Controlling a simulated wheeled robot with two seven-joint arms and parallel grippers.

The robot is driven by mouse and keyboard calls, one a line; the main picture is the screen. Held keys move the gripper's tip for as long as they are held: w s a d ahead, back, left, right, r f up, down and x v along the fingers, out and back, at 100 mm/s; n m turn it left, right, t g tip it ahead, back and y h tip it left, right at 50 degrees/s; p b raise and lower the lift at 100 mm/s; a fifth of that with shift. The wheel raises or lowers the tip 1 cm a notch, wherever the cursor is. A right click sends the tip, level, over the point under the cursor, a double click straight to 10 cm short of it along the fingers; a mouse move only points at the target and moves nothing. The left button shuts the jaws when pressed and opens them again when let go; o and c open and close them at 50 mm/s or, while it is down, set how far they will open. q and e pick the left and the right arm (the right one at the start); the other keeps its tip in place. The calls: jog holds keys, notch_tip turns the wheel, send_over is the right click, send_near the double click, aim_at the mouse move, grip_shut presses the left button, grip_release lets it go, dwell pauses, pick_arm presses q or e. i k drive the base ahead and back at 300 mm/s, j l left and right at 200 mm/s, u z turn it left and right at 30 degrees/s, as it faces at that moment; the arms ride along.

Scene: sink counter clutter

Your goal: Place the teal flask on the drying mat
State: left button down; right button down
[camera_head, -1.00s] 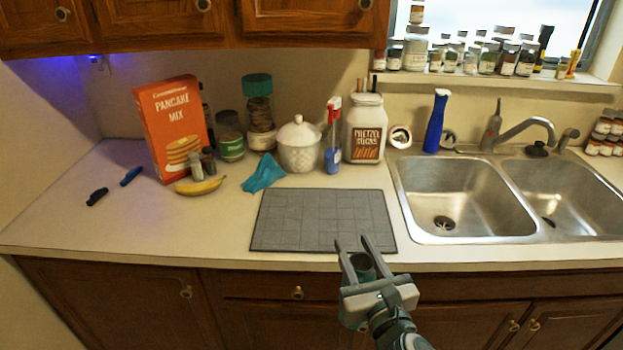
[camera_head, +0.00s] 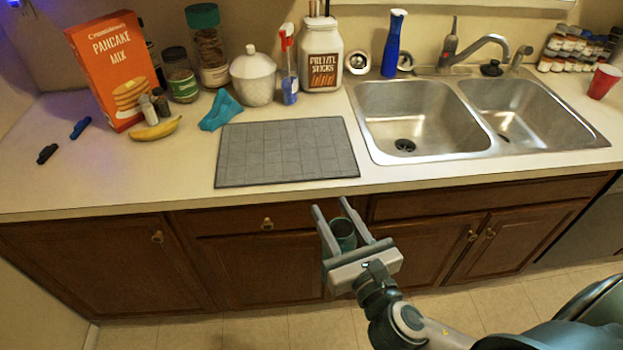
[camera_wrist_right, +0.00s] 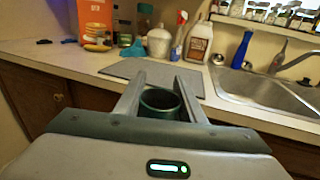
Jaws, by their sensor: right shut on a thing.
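The teal flask (camera_head: 343,234) is between the fingers of my right gripper (camera_head: 341,208), which is shut on it. The flask's round open rim (camera_wrist_right: 160,98) shows in the right wrist view, upright between the fingers; its lower part is hidden by the gripper. The gripper and flask are in front of the counter's front edge, apart from the mat. The grey drying mat (camera_head: 287,152) lies flat and bare on the counter, beyond the gripper, left of the sink. My left gripper is not in view.
A double sink (camera_head: 420,125) is right of the mat. Behind the mat stand a white canister (camera_head: 254,80), a spray bottle (camera_head: 289,75) and a pretzel jar (camera_head: 320,60). A teal cloth (camera_head: 220,110) and a banana (camera_head: 154,130) lie to its left.

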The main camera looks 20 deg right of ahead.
aim_at(295, 139)
jog(key=u, duration=1.15)
jog(key=k+l, duration=0.2)
jog(key=l, duration=0.15)
jog(key=k+l, duration=0.2)
jog(key=l, duration=0.15)
jog(key=k+l, duration=0.2)
jog(key=l, duration=0.15)
